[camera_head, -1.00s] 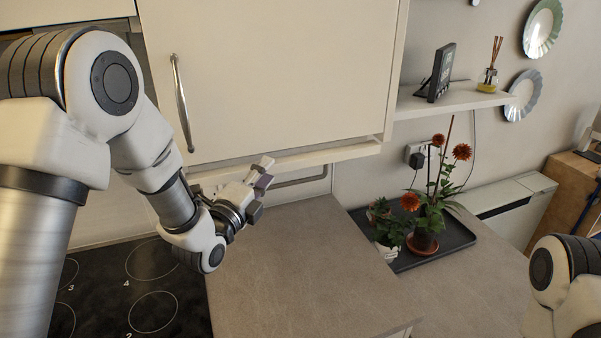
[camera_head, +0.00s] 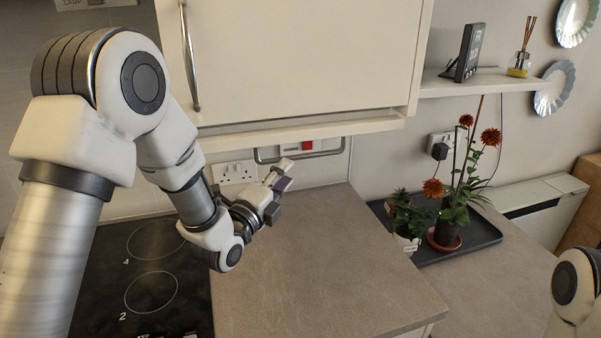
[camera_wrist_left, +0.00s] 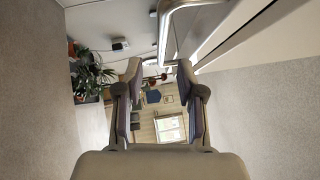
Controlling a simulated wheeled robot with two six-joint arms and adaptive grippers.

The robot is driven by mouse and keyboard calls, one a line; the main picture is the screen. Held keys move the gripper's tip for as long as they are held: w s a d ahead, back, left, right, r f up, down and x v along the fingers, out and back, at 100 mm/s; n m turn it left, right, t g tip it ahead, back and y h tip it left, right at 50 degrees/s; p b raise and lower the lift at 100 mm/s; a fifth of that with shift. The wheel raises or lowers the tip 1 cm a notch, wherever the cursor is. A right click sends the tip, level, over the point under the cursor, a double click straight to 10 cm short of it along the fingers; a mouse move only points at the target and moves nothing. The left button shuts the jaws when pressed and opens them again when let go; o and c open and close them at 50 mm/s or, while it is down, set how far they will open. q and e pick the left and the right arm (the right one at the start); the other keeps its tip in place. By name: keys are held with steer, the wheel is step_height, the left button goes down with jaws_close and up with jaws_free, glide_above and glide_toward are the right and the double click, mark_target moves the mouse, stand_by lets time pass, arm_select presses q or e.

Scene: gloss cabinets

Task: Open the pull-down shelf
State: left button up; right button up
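A grey metal bar (camera_head: 326,152) hangs under the wall cabinet, close to the wall; it looks like the handle of the pull-down shelf. Its curved end (camera_wrist_left: 166,22) also shows at the top of the left wrist view. The shelf itself is hidden under the cabinet. My left gripper (camera_head: 282,182) is in front of and a little below the bar, above the worktop, and apart from it. In the left wrist view the two fingers (camera_wrist_left: 160,75) stand apart with nothing between them. My right arm shows only at the right edge; its gripper is out of view.
The closed cabinet door (camera_head: 300,55) with a vertical handle (camera_head: 189,55) is above. The worktop (camera_head: 320,265) is clear beneath the gripper. A dark tray (camera_head: 470,242) with potted plants (camera_head: 450,212) stands to the right, and a hob (camera_head: 150,275) lies to the left.

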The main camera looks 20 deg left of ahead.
mark_target(300, 156)
arm_select(q)
steer(key=p+x, duration=0.3)
steer(key=x, duration=0.4)
steer(key=shift+w+d+r+p, duration=0.1)
steer(key=shift+w+p, duration=0.25)
steer(key=shift+s, duration=0.15)
jaws_close()
